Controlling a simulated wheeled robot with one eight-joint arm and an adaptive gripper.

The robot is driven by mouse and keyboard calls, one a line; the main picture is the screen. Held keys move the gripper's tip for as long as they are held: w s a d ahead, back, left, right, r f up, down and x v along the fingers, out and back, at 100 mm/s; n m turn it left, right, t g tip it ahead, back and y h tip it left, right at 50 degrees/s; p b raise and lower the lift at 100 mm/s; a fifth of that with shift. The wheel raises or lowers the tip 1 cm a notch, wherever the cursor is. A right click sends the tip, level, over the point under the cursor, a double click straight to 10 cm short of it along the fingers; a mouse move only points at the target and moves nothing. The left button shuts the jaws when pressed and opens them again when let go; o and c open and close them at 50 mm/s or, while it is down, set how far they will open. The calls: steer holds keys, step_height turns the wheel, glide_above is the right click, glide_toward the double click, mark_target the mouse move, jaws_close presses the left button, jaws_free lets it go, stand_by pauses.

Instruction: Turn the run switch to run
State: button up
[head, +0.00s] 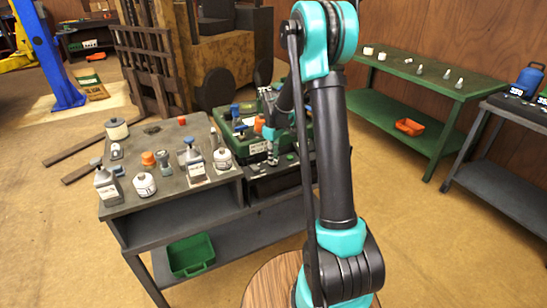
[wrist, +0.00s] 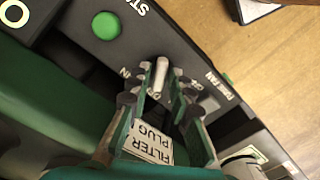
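The run switch (wrist: 159,77) is a small metal toggle lever on a dark panel. In the wrist view it stands near the middle, between the two fingertips of my gripper (wrist: 161,84). The fingers are apart, with a narrow gap showing beside the lever; I cannot tell whether either one touches it. Lettering around the switch is partly hidden by the fingers. In the head view my gripper (head: 272,150) reaches down over the green and black machine (head: 257,147) at the right of the dark bench, and the switch is too small to make out.
A green button (wrist: 106,25) sits on the panel left of the switch. A "FILTER PLUG" label (wrist: 147,143) shows between the fingers. Bottles and jars crowd the dark bench (head: 222,190) on the left. A green table (head: 430,78) stands at the back right. Open floor lies between.

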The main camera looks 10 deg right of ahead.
jaws_close()
steer(key=m, duration=0.5)
steer(key=shift+m, duration=0.4)
steer(key=m, duration=0.5)
steer(key=shift+m, duration=0.7)
steer(key=shift+o, duration=2)
jaws_free()
step_height(320, 180, up, 12)
